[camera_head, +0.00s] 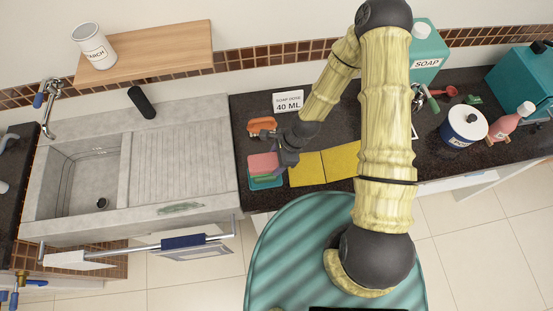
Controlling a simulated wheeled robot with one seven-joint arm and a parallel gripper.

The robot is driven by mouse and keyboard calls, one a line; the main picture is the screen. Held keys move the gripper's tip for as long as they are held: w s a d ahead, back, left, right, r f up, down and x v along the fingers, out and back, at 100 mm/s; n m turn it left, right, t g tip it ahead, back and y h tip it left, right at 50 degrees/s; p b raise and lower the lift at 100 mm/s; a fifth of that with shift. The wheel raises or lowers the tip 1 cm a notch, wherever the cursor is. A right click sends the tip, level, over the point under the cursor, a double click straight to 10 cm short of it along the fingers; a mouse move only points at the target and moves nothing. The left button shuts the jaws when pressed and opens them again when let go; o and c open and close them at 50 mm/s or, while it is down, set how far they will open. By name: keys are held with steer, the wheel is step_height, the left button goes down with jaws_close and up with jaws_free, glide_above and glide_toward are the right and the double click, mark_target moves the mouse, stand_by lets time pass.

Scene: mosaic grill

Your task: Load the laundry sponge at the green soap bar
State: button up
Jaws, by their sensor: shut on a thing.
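A pink block (263,162), which looks like the sponge, is at the left end of the dark counter beside the sink. My gripper (276,151) reaches down from the right and is shut on the pink block; its fingers partly hide the contact. A teal-green piece (266,182) shows just below the pink block; I cannot tell whether it is a dish or a bar, or whether the two touch. A thin green patch (180,209) lies on the front of the sink; I cannot tell whether it is the green soap bar.
An orange brush-like item (262,124) and a "SOAP DOSE 40 ML" card (288,101) are behind my gripper. Yellow cloths (307,169) lie to its right. The stone sink (80,180) with ribbed drainboard (175,150) is left.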

steer(key=shift+r+p, duration=0.7)
steer(key=shift+r, duration=0.45)
steer(key=shift+s+f, duration=0.1)
